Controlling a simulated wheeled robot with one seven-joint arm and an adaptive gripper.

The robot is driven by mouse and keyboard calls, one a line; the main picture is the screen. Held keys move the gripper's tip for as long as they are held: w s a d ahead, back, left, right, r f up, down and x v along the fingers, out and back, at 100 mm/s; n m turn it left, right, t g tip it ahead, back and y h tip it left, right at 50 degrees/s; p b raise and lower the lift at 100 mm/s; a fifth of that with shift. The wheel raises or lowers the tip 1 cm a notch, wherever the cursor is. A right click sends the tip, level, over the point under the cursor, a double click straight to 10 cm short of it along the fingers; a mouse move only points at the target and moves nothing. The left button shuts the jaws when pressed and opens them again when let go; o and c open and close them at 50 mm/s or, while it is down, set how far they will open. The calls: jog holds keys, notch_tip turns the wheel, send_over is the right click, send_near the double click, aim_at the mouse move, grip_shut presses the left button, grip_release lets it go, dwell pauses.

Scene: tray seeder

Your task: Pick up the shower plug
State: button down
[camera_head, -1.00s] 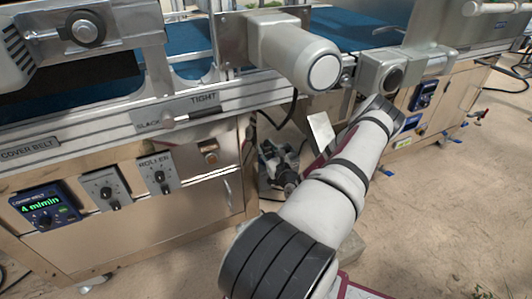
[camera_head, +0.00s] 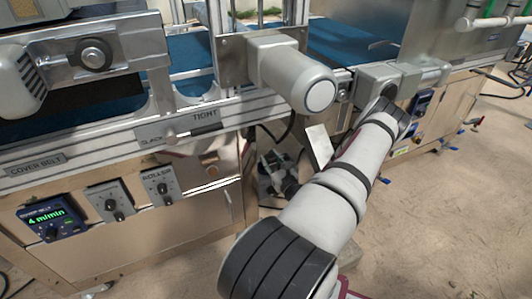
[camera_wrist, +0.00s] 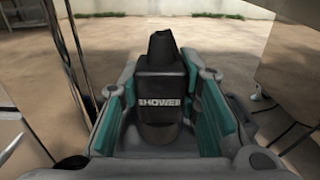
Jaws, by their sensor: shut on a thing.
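The shower plug (camera_wrist: 161,82) is a black block with a narrower, tilted top and the white word SHOWER on its face. It stands in the middle of the wrist view, between the teal-padded fingers of my gripper (camera_wrist: 167,76). My gripper is shut on it, with a finger along each side. The plug's lower end is dark, and I cannot tell what is beneath it. In the head view my pale arm reaches toward the machine, and I cannot make out the plug there.
The seeder machine fills the left and back, with a speed display (camera_head: 45,217), roller knobs (camera_head: 160,188) and a protruding grey motor (camera_head: 297,75). A dark cable (camera_head: 287,130) hangs below it. Bare floor (camera_head: 460,220) is open at the right.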

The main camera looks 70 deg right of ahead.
jog(key=p+v, duration=0.3)
jog(key=v, duration=1)
jog(key=shift+b+x, duration=0.7)
jog(key=shift+x, duration=4.6)
